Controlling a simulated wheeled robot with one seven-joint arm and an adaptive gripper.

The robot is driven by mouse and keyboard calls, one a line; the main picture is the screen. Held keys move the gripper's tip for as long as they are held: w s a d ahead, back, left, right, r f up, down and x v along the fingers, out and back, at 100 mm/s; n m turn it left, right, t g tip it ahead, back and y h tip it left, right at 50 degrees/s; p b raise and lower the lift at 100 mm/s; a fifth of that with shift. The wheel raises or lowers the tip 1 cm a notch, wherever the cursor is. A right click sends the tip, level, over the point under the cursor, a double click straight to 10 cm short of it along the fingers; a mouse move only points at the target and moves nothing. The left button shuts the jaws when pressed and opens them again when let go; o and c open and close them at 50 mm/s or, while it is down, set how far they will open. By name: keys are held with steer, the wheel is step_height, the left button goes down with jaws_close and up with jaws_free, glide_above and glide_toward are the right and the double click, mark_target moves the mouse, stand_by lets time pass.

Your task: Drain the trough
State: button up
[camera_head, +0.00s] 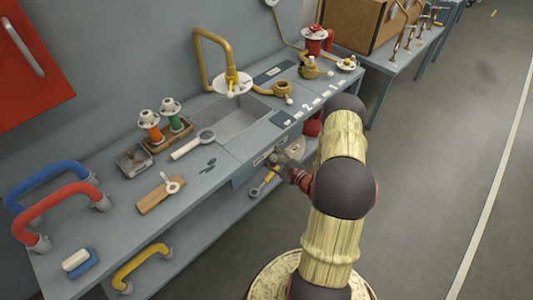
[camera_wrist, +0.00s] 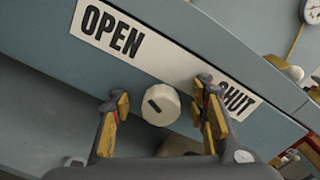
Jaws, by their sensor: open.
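The trough (camera_head: 236,122) is a grey rectangular basin sunk in the bench top; I cannot tell whether it holds water. In the wrist view, a round white knob (camera_wrist: 165,100) sits on the blue-grey bench front, below a white label strip (camera_wrist: 158,51) reading OPEN on the left and SHUT on the right. A short dark slanted mark is on the left of its face; I cannot tell which word it points to. My gripper (camera_wrist: 164,94) is open, its fingertips apart on either side of the knob, with gaps showing. In the head view it is at the bench front, small and unclear.
A brass spout (camera_head: 198,52) stands behind the trough. A lower shelf (camera_head: 215,225) runs beneath. The floor to the right is clear.

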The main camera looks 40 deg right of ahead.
steer(key=s+d, duration=0.1)
steer(key=s, duration=1.1)
stand_by(0.6)
